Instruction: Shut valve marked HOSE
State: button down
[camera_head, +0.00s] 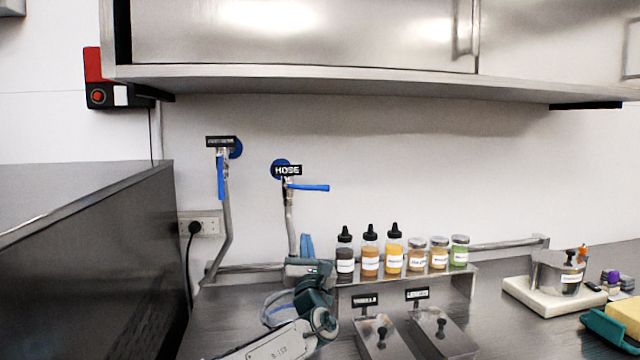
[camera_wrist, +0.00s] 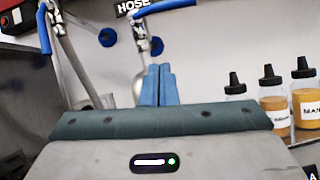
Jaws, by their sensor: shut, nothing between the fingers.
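The valve marked HOSE (camera_head: 287,172) is on the wall, with a black label (camera_head: 290,170) and a blue lever (camera_head: 309,187) that points right, level and crosswise to its pipe. In the wrist view the HOSE label (camera_wrist: 133,6) and blue lever (camera_wrist: 168,7) show at the top, cut by the edge. A second valve to its left has a blue lever (camera_head: 221,177) hanging down along its pipe; its label is too blurred to read. My gripper (camera_head: 307,244) is below the HOSE lever and apart from it. Its blue fingers (camera_wrist: 160,86) are together and empty.
Several bottles and jars (camera_head: 394,250) stand on a metal shelf (camera_head: 462,279) right of my gripper. Two lidded metal containers (camera_head: 383,338) sit in front. A steel cabinet (camera_head: 300,35) overhangs above. A dark panel (camera_head: 90,265) stands at left. The wall right of the HOSE lever is clear.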

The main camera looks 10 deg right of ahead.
aim_at(308, 187)
jog(key=w+d+r+n+t+p, duration=0.1)
jog(key=w+d+r+p, duration=0.3)
jog(key=w+r+p, duration=0.3)
jog(key=r+p, duration=0.1)
jog(key=p, duration=0.2)
jog(key=shift+w+d+t, duration=0.2)
jog(key=shift+w+t, duration=0.1)
jog(key=shift+w, duration=0.1)
jog(key=shift+f, duration=0.1)
dwell(0.3)
